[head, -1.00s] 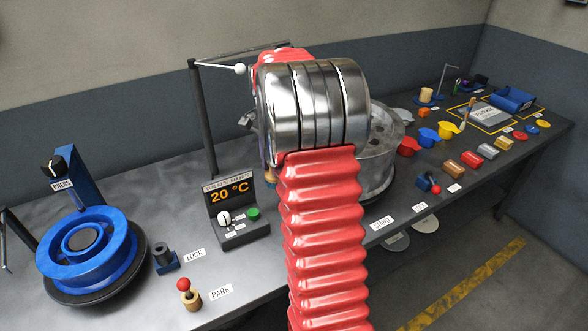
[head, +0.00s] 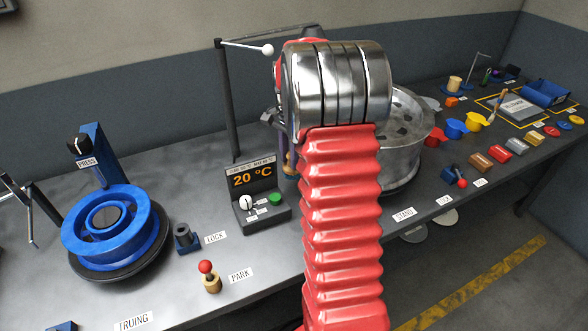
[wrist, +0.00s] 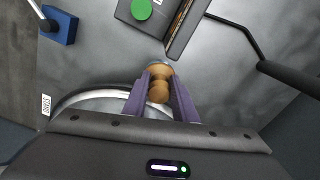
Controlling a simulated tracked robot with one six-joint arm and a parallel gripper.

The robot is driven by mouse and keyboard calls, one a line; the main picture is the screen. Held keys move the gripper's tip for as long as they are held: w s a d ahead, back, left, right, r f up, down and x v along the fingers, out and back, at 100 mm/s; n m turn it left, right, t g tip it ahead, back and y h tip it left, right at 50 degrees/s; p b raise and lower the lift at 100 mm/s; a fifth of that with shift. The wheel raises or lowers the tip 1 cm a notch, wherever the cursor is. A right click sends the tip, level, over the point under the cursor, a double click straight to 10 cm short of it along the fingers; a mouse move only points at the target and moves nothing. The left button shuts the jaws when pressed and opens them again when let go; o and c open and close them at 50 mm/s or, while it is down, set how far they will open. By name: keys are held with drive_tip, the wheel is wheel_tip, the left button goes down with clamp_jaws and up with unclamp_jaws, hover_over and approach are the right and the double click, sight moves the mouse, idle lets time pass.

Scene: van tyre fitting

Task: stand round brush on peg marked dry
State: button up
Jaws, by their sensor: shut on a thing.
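My gripper (wrist: 158,76) has its two purple fingers shut on a turned wooden piece (wrist: 159,90), which looks like the handle of the round brush. Its far end points away from the wrist camera, and no bristles can be made out. In the head view my red and steel arm hides most of the gripper. A bit of purple and wood shows at the arm's left, beside the temperature display. I cannot read any label marked dry, and I cannot tell which peg it belongs to.
The temperature display box (head: 260,197) with a green button stands left of my arm. A silver wheel (head: 405,140) is close behind it at the right. A blue wheel (head: 117,230), a PARK peg (head: 210,281) and a LOCK post (head: 185,236) stand left. A dark post (head: 230,105) rises behind.

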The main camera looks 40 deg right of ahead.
sight(290, 170)
drive_tip(key=shift+f, duration=0.25)
drive_tip(key=shift+f, duration=2.5)
drive_tip(key=o, duration=1)
drive_tip(key=shift+f, duration=0.1)
